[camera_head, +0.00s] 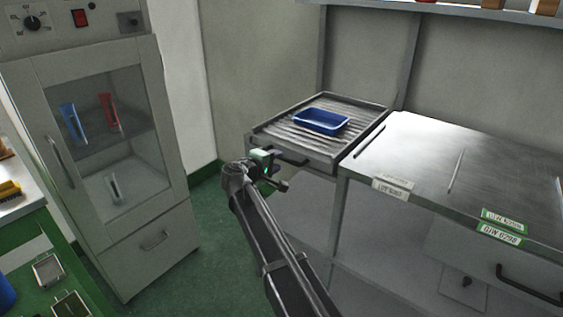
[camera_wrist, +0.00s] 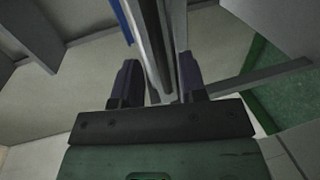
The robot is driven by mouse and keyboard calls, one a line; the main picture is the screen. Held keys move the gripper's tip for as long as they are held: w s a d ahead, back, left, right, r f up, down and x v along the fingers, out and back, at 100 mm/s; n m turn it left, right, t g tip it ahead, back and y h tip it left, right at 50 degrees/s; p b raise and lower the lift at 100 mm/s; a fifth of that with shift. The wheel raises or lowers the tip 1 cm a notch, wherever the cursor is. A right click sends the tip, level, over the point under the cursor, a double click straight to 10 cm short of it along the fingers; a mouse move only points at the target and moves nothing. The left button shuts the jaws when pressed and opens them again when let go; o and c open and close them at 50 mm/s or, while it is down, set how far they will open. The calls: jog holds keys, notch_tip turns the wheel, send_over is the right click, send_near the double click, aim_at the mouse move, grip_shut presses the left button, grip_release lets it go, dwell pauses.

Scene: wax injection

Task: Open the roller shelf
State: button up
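The roller shelf (camera_head: 287,131) is a grey tray of rollers at the left end of the steel workbench, with a dark handle (camera_head: 292,160) on its front. A blue bin (camera_head: 321,121) stands on the rollers. My gripper (camera_head: 270,163) is at the left part of the shelf's front, close to the handle. In the wrist view, the two dark fingers of my gripper (camera_wrist: 157,88) are apart, with grey and dark bars between them. Whether they touch the bars cannot be told. A blue strip of the bin (camera_wrist: 122,20) shows at the top of the wrist view.
The steel worktop (camera_head: 430,155) lies right of the shelf. A grey cabinet (camera_head: 120,170) with a glass door stands left. A green table (camera_head: 40,260) with small trays is at the lower left. Green floor (camera_head: 205,225) is clear between cabinet and bench.

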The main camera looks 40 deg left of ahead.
aim_at(282, 158)
jog(key=x, duration=0.3)
jog(key=shift+w, duration=0.3)
jog(key=shift+c, duration=0.5)
grip_shut()
